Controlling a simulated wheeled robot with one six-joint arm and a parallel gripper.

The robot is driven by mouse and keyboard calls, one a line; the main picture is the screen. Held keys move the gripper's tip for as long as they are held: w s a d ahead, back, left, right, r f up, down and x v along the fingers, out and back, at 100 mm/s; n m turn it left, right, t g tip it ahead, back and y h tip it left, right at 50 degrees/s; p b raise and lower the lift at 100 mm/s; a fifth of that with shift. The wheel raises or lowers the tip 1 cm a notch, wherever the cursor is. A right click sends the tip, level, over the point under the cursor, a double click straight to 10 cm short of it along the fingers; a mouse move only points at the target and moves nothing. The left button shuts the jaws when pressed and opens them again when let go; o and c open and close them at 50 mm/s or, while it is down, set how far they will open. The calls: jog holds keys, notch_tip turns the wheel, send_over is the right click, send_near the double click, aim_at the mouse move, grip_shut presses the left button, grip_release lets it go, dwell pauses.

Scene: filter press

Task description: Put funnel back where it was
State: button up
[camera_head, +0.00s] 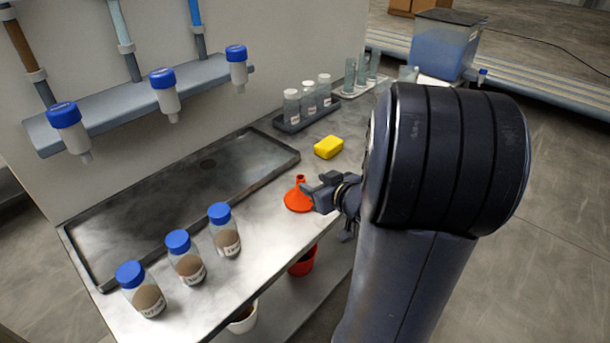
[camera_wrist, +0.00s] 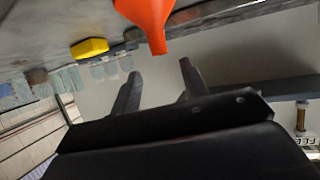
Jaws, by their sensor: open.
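The orange-red funnel (camera_head: 297,200) stands on the grey bench top with its wide mouth down and its narrow spout up. My gripper (camera_head: 318,190) is right beside it, on its right side in the head view. In the wrist view, which looks upside down, the funnel (camera_wrist: 148,15) hangs from the top edge with its spout between and just beyond the two fingertips. My gripper (camera_wrist: 158,74) is open and nothing is between its fingers. The funnel's wide part is cut off in the wrist view.
A yellow sponge (camera_head: 329,147) lies behind the funnel. Several blue-capped bottles (camera_head: 186,258) stand at the front left, beside a shallow dark tray (camera_head: 180,215). A rack of white-capped bottles (camera_head: 308,103) stands at the back. A red bucket (camera_head: 303,262) sits below the bench.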

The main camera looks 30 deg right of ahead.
jog(key=shift+v, duration=1.25)
